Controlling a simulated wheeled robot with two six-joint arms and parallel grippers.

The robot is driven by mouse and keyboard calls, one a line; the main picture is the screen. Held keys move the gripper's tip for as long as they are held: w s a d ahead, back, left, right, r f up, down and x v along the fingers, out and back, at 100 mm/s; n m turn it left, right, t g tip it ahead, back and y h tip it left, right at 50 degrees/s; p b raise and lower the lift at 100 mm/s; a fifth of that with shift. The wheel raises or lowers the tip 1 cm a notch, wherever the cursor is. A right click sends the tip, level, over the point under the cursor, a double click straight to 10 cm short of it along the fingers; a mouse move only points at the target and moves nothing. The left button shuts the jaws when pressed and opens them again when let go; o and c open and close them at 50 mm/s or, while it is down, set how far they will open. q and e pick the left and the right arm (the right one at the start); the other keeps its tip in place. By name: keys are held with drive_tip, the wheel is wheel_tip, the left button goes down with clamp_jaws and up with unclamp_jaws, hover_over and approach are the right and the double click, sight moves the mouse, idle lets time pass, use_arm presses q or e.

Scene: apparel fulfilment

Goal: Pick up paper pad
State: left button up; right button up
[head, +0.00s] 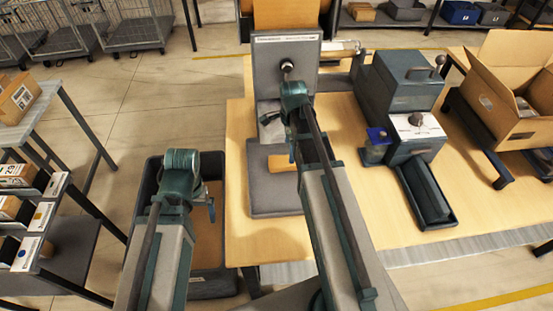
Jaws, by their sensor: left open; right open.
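A tan piece that looks like the paper pad (283,163) lies on a grey tray (262,202) at the foot of a grey upright machine (268,80). My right arm reaches across the tray and covers part of the pad. My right gripper (291,152) points down beside the pad, mostly hidden by its own arm; it is open, and I cannot tell whether it touches the pad. My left gripper (211,207) is open and empty above a dark bin (152,190), left of the table.
A shelf rack (45,120) with small boxes stands at the left.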

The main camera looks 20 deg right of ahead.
drive_tip(key=shift+d+f+b, duration=0.1)
drive_tip(key=shift+f+b, duration=3.75)
use_arm(q)
wheel_tip(320, 180, down, 8)
drive_tip(key=shift+r, duration=0.25)
use_arm(e)
drive_tip(key=shift+r, duration=0.1)
drive_tip(key=c, duration=1.3)
use_arm(q)
drive_tip(key=shift+r, duration=0.15)
use_arm(e)
drive_tip(key=shift+r, duration=0.1)
